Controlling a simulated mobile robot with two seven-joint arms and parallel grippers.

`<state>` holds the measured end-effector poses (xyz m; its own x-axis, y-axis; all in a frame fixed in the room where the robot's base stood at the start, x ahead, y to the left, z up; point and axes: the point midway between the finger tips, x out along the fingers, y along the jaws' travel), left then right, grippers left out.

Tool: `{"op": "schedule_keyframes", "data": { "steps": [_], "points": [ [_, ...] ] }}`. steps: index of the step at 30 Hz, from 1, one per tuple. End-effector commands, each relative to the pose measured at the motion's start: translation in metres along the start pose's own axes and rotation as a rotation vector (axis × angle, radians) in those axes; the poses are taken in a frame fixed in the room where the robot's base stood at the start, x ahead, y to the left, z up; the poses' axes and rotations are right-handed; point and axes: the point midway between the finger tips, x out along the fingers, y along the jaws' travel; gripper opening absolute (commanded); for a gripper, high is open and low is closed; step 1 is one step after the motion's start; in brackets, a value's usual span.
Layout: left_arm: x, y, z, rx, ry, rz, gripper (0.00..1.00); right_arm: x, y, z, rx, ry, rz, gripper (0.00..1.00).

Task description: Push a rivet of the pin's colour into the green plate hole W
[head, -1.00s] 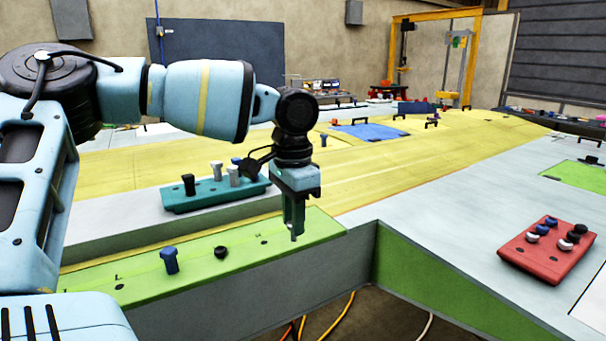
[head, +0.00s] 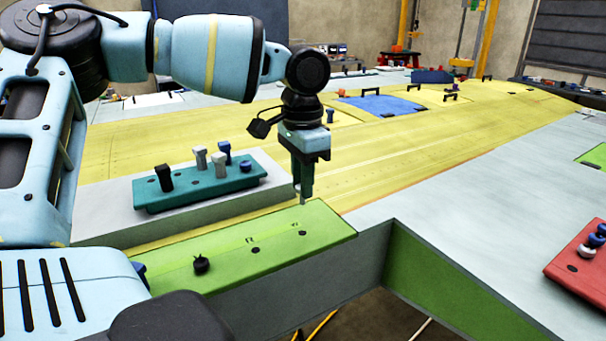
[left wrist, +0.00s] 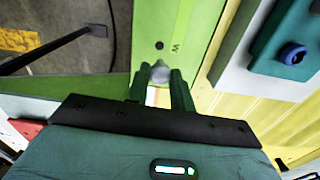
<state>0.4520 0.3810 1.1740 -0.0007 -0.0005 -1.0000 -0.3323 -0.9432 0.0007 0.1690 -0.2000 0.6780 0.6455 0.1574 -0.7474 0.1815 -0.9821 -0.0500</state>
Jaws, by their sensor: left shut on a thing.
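The green plate (head: 225,262) lies along the front edge of the bench. Its hole W (left wrist: 160,45), beside the letter W, is empty and shows just beyond my fingertips in the left wrist view; in the head view it is a dark hole (head: 302,233). My left gripper (head: 303,198) points down over the plate's far edge, shut on a pale grey rivet (left wrist: 160,72). The rivet is apart from the hole, and its lower end is hard to make out. A black knob (head: 201,264) sits in the plate. A blue pin (head: 139,268) is mostly hidden by my arm. My right gripper is out of view.
A teal tray (head: 185,204) behind the plate holds black, white, grey and blue rivets. A red tray (head: 585,270) at right holds blue and white ones. Another plate hole (head: 255,250) is empty. An open gap lies in front of the bench.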

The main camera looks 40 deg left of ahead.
Motion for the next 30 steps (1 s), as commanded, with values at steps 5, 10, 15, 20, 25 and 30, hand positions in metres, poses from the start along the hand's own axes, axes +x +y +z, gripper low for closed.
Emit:
{"op": "schedule_keyframes", "data": {
  "steps": [5, 10, 15, 20, 25, 30],
  "points": [
    [0.003, 0.000, 0.000, 0.000, -0.001, 0.000, 0.02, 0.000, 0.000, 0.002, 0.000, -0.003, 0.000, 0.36],
    [0.017, 0.000, 0.000, -0.001, -0.004, 0.002, 0.02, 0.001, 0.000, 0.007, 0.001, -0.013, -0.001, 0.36],
    [0.035, 0.000, 0.000, 0.000, -0.004, 0.001, 0.02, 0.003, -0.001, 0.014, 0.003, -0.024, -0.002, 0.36],
    [0.050, 0.000, 0.000, -0.001, -0.004, 0.001, 0.02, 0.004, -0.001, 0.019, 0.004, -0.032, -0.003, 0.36],
    [0.060, 0.000, 0.000, -0.001, -0.002, 0.000, 0.02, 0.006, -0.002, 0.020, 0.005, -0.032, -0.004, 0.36],
    [0.064, 0.000, 0.000, -0.001, 0.000, -0.001, 0.02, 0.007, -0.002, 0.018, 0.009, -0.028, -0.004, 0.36]
  ]
}}
